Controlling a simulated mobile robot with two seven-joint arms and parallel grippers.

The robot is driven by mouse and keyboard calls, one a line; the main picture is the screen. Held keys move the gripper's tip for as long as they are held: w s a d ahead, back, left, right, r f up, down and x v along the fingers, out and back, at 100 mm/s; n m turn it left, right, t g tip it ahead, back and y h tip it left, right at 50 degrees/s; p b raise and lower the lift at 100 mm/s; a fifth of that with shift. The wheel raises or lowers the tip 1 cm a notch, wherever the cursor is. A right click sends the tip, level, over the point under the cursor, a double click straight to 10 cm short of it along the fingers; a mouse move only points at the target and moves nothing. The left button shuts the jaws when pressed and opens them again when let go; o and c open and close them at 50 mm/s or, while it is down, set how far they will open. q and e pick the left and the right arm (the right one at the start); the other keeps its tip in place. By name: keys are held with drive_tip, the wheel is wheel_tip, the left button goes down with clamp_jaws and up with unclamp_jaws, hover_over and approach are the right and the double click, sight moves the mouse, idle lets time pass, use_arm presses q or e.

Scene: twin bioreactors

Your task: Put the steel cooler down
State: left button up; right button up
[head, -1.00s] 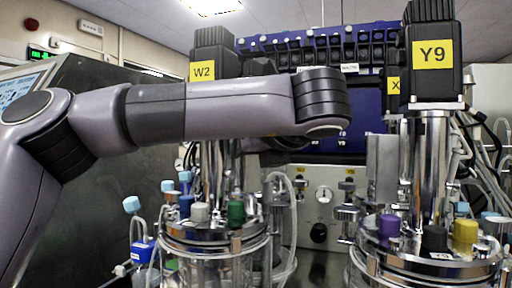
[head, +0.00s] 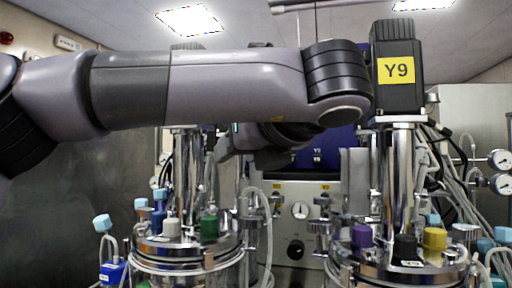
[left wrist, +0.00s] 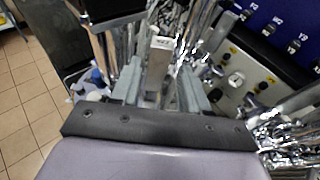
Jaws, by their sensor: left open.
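In the left wrist view, the two grey fingers of my left gripper (left wrist: 160,78) are apart. A narrow steel block with a small label on top, which looks like the steel cooler (left wrist: 159,52), stands between and just beyond them. I cannot tell whether either finger touches it. In the head view my left arm crosses in front of the twin reactors and hides most of the gripper and what is at it. My right gripper is in neither view.
The right reactor carries a black motor labelled Y9 (head: 397,70) and purple, black and yellow caps. The left reactor's lid (head: 185,245) has white and green caps. Tubes and a gauge panel (head: 300,205) stand behind. Tiled floor (left wrist: 28,100) shows at left.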

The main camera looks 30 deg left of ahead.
use_arm(q)
drive_tip(key=shift+b+v, duration=0.3)
drive_tip(key=shift+v, duration=2.5)
